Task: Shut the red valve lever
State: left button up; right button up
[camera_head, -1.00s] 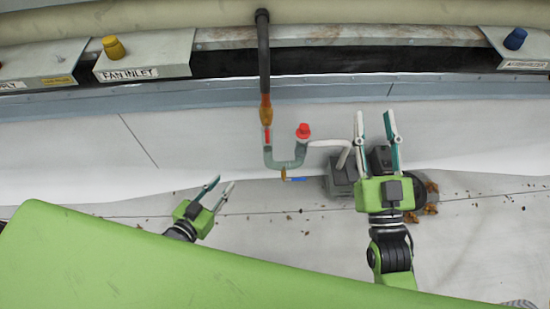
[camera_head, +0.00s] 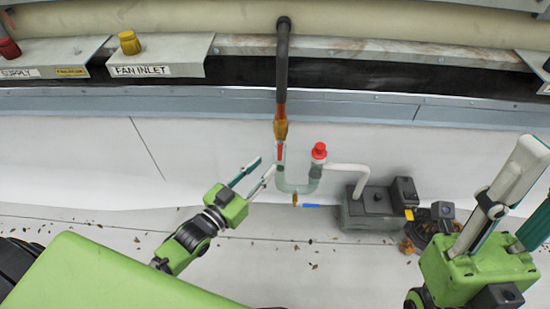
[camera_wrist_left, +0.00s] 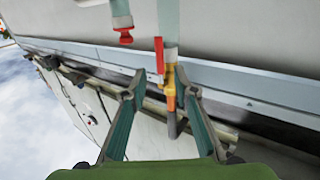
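The red valve lever (camera_head: 280,151) lies along the pipe just below its brass valve (camera_head: 281,129) in the head view. In the left wrist view the red lever (camera_wrist_left: 159,56) lies alongside the pipe, and the brass valve (camera_wrist_left: 171,92) shows between my finger lines. My left gripper (camera_head: 264,167) is open and empty, with its fingertips just left of the lever's lower end. Its two spread fingers also show in the left wrist view (camera_wrist_left: 164,84). I cannot tell whether a finger touches the lever. My right gripper (camera_head: 533,180) is open and empty at the right edge.
A red cap (camera_head: 319,151) tops the pipe's other leg, and a blue lever (camera_head: 310,206) sits below the U-bend. A grey pump box (camera_head: 375,206) stands right of it. Labelled panels with a yellow knob (camera_head: 129,42) and a red knob (camera_head: 9,48) are at upper left.

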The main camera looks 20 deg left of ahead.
aim_at(279, 152)
pick_arm(q)
jog(key=shift+b+x, duration=0.85)
jog(key=shift+x, duration=2.35)
jog(key=shift+c, duration=0.4)
grip_shut()
